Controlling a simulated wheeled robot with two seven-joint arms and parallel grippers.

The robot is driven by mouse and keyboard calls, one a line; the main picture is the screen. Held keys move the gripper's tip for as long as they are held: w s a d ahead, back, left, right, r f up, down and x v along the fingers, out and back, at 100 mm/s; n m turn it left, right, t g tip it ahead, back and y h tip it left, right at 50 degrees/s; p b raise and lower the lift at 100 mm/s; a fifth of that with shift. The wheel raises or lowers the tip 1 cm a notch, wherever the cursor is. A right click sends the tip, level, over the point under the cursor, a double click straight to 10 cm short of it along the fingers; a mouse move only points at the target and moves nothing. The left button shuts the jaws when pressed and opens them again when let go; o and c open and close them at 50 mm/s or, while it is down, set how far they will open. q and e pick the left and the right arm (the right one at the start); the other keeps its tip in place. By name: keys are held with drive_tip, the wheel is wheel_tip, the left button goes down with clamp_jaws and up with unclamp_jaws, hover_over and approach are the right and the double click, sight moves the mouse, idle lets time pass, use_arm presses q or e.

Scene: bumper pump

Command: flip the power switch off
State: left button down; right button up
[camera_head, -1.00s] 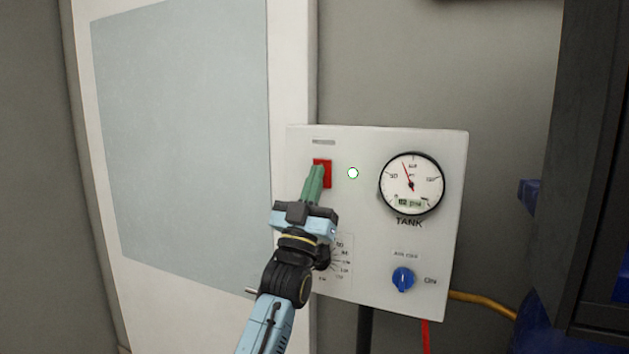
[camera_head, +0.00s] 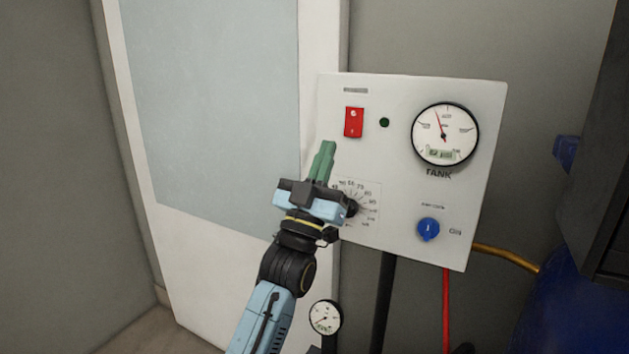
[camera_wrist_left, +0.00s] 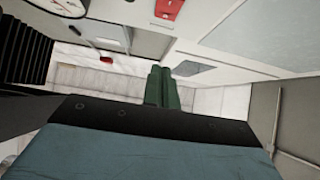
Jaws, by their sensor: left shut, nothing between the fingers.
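The power switch is a red rocker (camera_head: 353,122) at the upper left of the white control panel (camera_head: 395,95). The small round lamp (camera_head: 384,122) to its right is dark. My left gripper (camera_head: 324,157), with green fingers, is shut and empty. In the head view its tips show below and left of the switch, apart from it. In the left wrist view the closed green fingers (camera_wrist_left: 162,88) show in the middle, and the red switch (camera_wrist_left: 168,9) is at the top edge. My right gripper is not in view.
The panel also has a TANK gauge (camera_head: 445,134), a blue knob (camera_head: 428,229) and a dial scale (camera_head: 359,200) partly hidden by my gripper. A small gauge (camera_head: 325,317) is below. A yellow hose (camera_head: 507,257) and red tube (camera_head: 446,305) leave the panel.

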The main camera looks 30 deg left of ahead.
use_arm(q)
drive_tip(key=v, duration=0.3)
drive_tip(key=shift+s+b, duration=0.35)
drive_tip(key=shift+s, duration=0.15)
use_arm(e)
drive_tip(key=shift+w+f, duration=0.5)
